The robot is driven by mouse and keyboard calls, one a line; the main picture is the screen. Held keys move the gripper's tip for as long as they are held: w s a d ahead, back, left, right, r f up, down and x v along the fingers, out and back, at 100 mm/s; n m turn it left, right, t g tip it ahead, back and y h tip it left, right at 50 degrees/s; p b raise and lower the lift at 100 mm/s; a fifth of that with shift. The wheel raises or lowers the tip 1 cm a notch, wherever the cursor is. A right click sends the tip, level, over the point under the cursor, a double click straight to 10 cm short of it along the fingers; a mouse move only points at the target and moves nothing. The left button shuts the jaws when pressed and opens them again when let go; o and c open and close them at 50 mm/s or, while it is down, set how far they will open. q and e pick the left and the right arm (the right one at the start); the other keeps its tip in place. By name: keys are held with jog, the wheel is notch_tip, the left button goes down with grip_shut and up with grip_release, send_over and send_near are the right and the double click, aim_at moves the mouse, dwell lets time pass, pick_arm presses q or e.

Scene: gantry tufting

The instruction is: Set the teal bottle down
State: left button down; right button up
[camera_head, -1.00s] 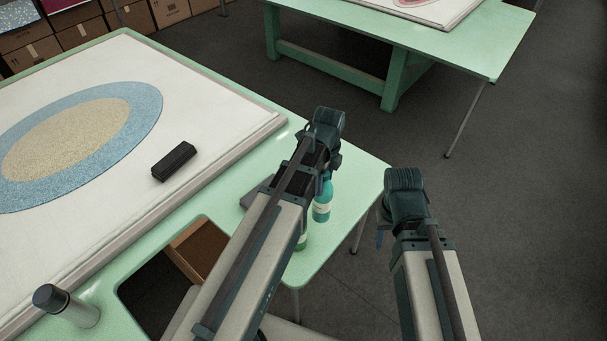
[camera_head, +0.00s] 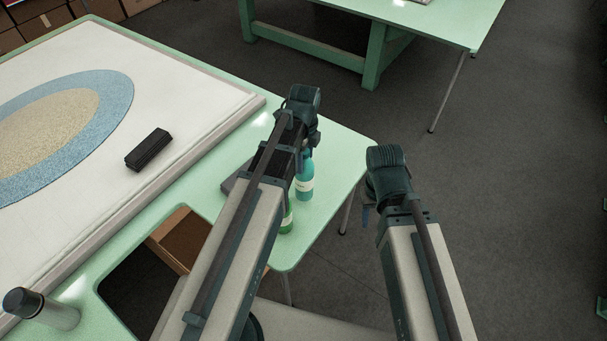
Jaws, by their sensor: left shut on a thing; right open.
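The teal bottle (camera_head: 304,183) with a pale label stands upright in the camera_head view, over the right end of the green table (camera_head: 335,160). My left gripper (camera_head: 304,150) is at its upper part and is shut on it; the fingers are mostly hidden by my arm. I cannot tell whether its base touches the table top. A green bottle (camera_head: 287,218) stands close by, nearer to me, partly hidden behind my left arm. My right gripper (camera_head: 370,205) is open and empty, off the table's right edge, above the floor.
A framed white canvas with a blue and tan oval (camera_head: 107,92) covers the table's left part, with a black block (camera_head: 149,149) on it. A cutout (camera_head: 139,290) opens the table. Another green table (camera_head: 440,22) stands behind.

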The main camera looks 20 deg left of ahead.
aim_at(304, 183)
pick_arm(q)
jog(key=shift+f, duration=0.45)
pick_arm(e)
jog(key=shift+f, duration=0.45)
pick_arm(q)
notch_tip(304, 183, down, 4)
jog(key=b, duration=0.4)
jog(key=shift+r, duration=0.2)
pick_arm(e)
notch_tip(304, 183, down, 4)
jog(key=shift+r, duration=0.25)
jog(key=shift+f, duration=0.1)
pick_arm(q)
grip_release()
